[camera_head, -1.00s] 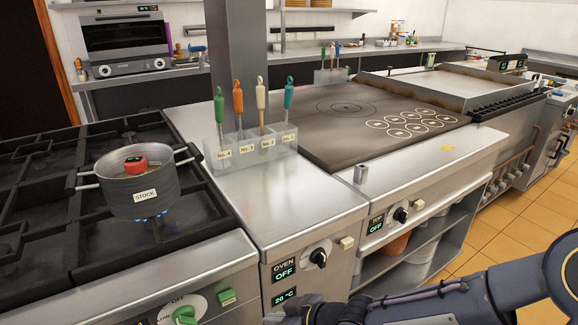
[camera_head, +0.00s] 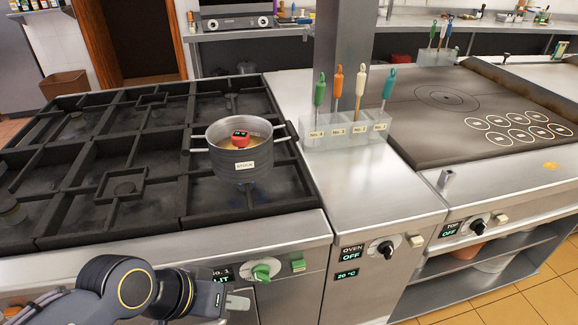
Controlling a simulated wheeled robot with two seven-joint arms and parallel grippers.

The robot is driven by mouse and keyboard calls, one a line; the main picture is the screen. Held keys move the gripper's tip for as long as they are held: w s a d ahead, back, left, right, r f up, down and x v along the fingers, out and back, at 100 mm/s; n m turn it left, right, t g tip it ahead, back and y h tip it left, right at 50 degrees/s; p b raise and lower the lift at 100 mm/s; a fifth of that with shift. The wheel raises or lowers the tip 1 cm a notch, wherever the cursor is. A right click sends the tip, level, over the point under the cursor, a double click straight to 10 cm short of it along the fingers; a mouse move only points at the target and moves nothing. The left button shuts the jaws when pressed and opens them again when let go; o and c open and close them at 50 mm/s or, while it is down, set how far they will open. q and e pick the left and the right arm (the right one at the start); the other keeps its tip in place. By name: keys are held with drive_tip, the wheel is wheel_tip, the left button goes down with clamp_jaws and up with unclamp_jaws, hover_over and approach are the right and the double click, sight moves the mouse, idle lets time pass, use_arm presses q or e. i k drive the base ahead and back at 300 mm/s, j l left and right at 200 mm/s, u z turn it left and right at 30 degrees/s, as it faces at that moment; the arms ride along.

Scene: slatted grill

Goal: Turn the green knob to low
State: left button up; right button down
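The green knob (camera_head: 262,271) is on the front panel of the slatted grill range, at the lower middle. A display (camera_head: 222,275) left of it reads "LIT", and a small green block (camera_head: 298,262) sits to its right. My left gripper (camera_head: 238,302) comes in from the lower left, with its pale fingertips just below and left of the knob, seemingly apart from it. Whether its fingers are open or shut is unclear. The knob's pointer setting is too small to read. My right gripper is out of view.
A pot labelled stock (camera_head: 241,160), with a red object in it, stands on the black grate (camera_head: 130,215) above the knob. A holder with several coloured-handled tools (camera_head: 345,130) stands to the right. An oven knob (camera_head: 385,249) is further right.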

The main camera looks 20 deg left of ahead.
sight(260, 273)
drive_tip(key=u, duration=1.4)
